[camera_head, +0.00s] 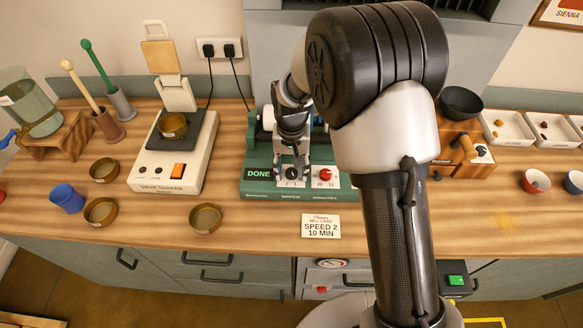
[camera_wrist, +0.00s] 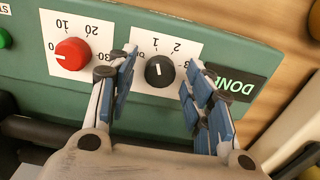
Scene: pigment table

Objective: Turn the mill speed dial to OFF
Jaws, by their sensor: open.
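The mill's black speed dial (camera_wrist: 160,70) sits on a white label with numbers in the wrist view. Its white mark appears to point near the 1; the OFF lettering is partly hidden by a finger. My gripper (camera_wrist: 158,74) is open, with one blue-padded finger on each side of the dial. A gap shows between the dial and each finger in this view.
A red dial (camera_wrist: 72,54) marked 0, 10, 20 is close beside one finger. A DONE panel (camera_wrist: 232,84) is on the other side. A card (camera_head: 320,226) reading SPEED 2, 10 MIN stands in front of the mill.

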